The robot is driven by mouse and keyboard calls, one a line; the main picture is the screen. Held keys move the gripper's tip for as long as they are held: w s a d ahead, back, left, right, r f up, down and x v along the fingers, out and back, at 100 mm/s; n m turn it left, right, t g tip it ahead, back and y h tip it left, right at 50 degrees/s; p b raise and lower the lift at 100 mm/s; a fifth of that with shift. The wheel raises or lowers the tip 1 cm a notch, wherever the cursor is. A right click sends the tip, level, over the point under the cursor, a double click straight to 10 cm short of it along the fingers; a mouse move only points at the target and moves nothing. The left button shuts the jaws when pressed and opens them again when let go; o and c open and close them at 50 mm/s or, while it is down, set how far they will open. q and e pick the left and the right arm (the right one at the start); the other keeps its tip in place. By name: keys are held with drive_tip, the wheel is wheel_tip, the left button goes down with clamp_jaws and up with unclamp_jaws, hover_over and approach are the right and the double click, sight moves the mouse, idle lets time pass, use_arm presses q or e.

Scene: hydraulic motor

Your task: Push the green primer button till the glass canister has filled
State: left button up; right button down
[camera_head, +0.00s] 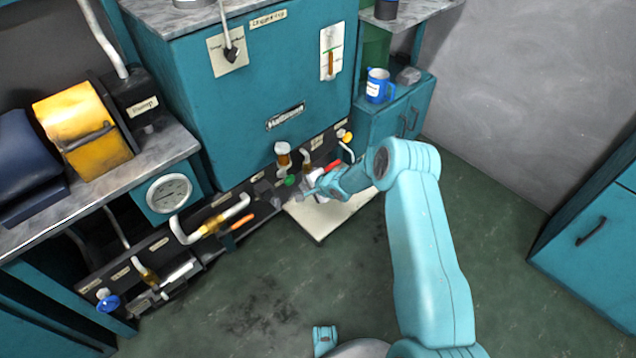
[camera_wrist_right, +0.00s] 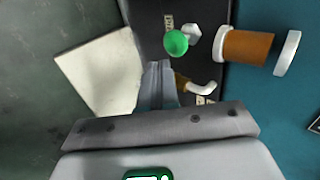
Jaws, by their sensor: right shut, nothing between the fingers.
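The green primer button (camera_head: 290,181) is on the dark pipe panel low on the teal machine. It shows clearly in the right wrist view (camera_wrist_right: 176,43), just beyond the fingertips, with a small visible gap in that picture. The glass canister (camera_head: 284,158) stands above and beside the button. In the right wrist view the canister (camera_wrist_right: 247,47) looks amber-brown between pale end caps; I cannot tell its exact fill level. My right gripper (camera_head: 308,192) is shut and empty, its fingertips (camera_wrist_right: 158,70) pointing toward the button. My left gripper is not in view.
A pale flat plate (camera_head: 322,222) lies below the panel. Pipes with orange (camera_head: 243,221) and red handles flank the button. The green floor in front is mostly clear.

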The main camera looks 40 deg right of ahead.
drive_tip(key=p+v, duration=0.1)
drive_tip(key=v, duration=0.4)
drive_tip(key=shift+s+r+p, duration=0.2)
drive_tip(key=shift+p, duration=0.2)
